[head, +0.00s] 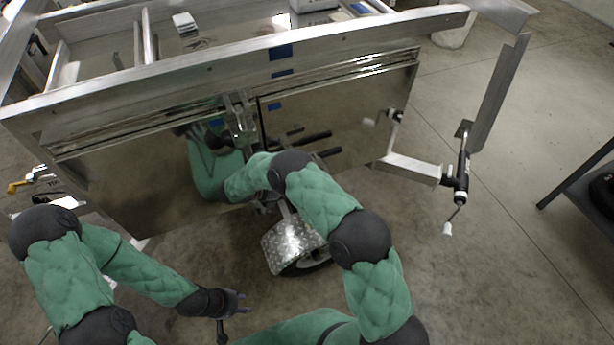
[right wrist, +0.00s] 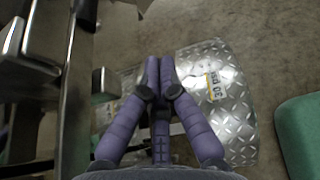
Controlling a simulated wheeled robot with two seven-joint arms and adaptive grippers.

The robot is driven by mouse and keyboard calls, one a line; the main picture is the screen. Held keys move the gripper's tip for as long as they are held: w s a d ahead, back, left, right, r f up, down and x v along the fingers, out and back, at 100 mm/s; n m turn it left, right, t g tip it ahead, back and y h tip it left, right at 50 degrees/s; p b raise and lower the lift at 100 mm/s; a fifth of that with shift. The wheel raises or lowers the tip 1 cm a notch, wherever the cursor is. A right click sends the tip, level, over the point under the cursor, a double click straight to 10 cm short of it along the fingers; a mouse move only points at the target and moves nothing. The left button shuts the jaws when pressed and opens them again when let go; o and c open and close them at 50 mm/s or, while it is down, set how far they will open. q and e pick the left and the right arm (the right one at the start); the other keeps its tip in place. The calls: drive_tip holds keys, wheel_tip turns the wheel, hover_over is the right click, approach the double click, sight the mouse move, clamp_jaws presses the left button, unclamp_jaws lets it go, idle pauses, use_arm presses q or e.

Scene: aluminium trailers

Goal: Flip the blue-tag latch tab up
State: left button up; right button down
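A metal latch (head: 240,120) stands upright at the seam between two polished panels on the trailer's near side. Small blue tags sit on the panels to its left (head: 216,122) and right (head: 275,106). I cannot make out the tab's position. My right gripper is hidden behind its own arm in the head view, below the latch. In the right wrist view my right gripper (right wrist: 159,68) has its purple fingertips together with nothing visible between them, beside metal bars (right wrist: 105,85). My left gripper (head: 238,301) hangs low, apart from the trailer; its finger gap is unclear.
The trailer's top rail (head: 190,68) runs above the panels. A diamond-plate fender (head: 290,243) over a wheel lies below, with a 30 psi label (right wrist: 215,86) in the right wrist view. A jack with a crank (head: 461,180) sticks out right.

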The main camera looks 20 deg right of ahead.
drive_tip(key=shift+s+a+f+p, duration=0.15)
drive_tip(key=shift+a+f, duration=0.1)
drive_tip(key=shift+a, duration=0.95)
drive_tip(key=shift+a+f+p, duration=0.15)
drive_tip(key=shift+a+f, duration=0.1)
drive_tip(key=shift+a, duration=0.95)
drive_tip(key=s+a+f+m+g+y, duration=0.1)
drive_tip(key=s+f+m+g+y, duration=0.2)
drive_tip(key=s+f+y, duration=0.35)
drive_tip(key=s+a+f+m+g+y, duration=0.2)
drive_tip(key=s+f+m+y, duration=0.15)
drive_tip(key=s+f, duration=0.55)
drive_tip(key=s+a+r+m+y, duration=0.35)
drive_tip(key=s+m+y, duration=0.25)
drive_tip(key=s+m, duration=0.3)
drive_tip(key=s+r+m+t, duration=0.1)
drive_tip(key=m, duration=0.1)
drive_tip(key=s+d+r+m+t, duration=0.1)
drive_tip(key=m+t, duration=0.1)
drive_tip(key=m, duration=0.1)
drive_tip(key=s+d+r+m+t+y, duration=0.1)
drive_tip(key=m, duration=0.1)
drive_tip(key=shift+s+d, duration=0.2)
drive_tip(key=shift+s, duration=0.05)
